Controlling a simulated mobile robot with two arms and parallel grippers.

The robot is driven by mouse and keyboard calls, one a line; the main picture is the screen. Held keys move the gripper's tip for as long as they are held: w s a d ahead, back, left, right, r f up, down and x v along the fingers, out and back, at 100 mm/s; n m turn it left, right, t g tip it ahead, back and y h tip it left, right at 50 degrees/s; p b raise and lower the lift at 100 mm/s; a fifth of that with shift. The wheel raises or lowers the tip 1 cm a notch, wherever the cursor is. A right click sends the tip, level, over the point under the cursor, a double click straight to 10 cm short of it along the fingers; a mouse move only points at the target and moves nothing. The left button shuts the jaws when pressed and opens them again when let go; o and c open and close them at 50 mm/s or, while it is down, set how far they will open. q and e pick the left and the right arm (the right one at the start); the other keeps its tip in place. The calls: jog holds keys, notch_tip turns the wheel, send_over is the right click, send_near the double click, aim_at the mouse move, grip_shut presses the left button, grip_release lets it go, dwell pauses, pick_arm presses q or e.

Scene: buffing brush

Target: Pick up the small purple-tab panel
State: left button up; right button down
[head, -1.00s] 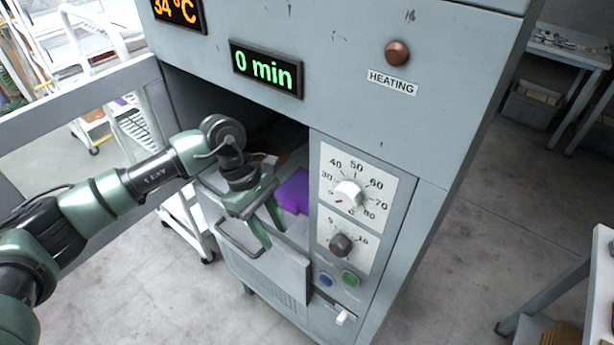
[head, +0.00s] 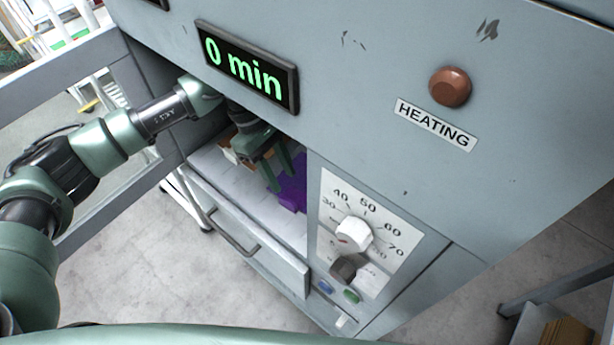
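The purple panel (head: 292,190) stands inside the oven chamber, near its right wall, partly hidden behind my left gripper. My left gripper (head: 281,178) reaches into the chamber opening from the left, its two green fingers apart and pointing down. The fingertips are beside the purple panel, overlapping its left part in the picture. I cannot tell whether they touch it. No part is seen held between the fingers. My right gripper is not in view.
The grey oven (head: 380,120) has a "0 min" display (head: 247,67), a brown heating lamp (head: 450,87) and dials (head: 354,232). A drawer-like front with a handle (head: 232,238) lies below the opening. Brown items (head: 232,153) lie deeper in the chamber.

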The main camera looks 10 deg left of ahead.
aim_at(288, 201)
pick_arm(q)
jog(key=p+x, duration=0.1)
jog(key=x, duration=0.1)
jog(key=p+x, duration=0.1)
jog(key=x, duration=0.1)
jog(key=p+x, duration=0.2)
jog(key=shift+s+a+f, duration=0.2)
jog(key=shift+s+a, duration=0.15)
jog(key=shift+d+f, duration=0.1)
jog(key=shift+f, duration=0.35)
grip_shut()
